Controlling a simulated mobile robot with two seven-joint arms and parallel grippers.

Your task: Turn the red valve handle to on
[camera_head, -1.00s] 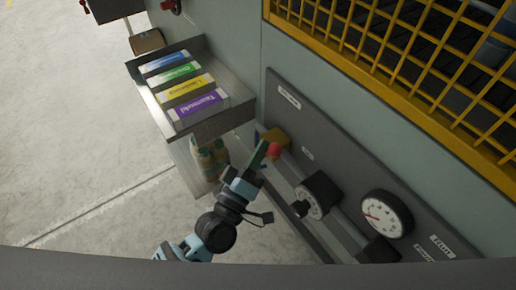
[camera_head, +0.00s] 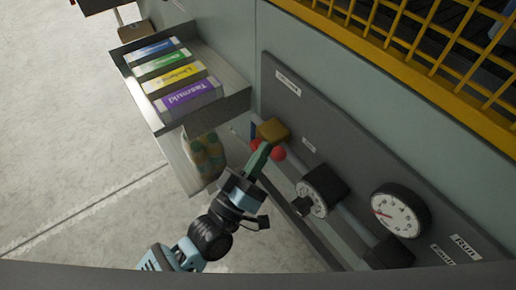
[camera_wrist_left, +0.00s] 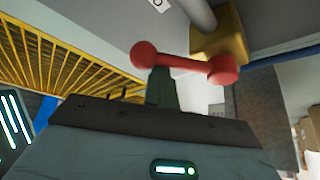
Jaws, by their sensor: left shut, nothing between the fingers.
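The red valve handle (camera_head: 279,153) shows on the grey panel in the head view, beside a brass-coloured valve body (camera_head: 272,131). In the left wrist view the handle (camera_wrist_left: 186,63) is a bar with a round knob at each end, in front of the yellow valve body (camera_wrist_left: 222,45). My left gripper (camera_head: 259,155) is shut and empty. Its greenish fingers are right at the handle and overlap it in the picture; I cannot tell whether they touch. The fingers hide part of the handle in the head view. My right gripper is not in view.
A regulator with a black knob (camera_head: 322,188) and a round gauge (camera_head: 400,211) sit along the pipe on the panel. A metal tray (camera_head: 237,103) with several coloured boxes stands at the upper left. A yellow mesh guard (camera_head: 420,75) is above the panel.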

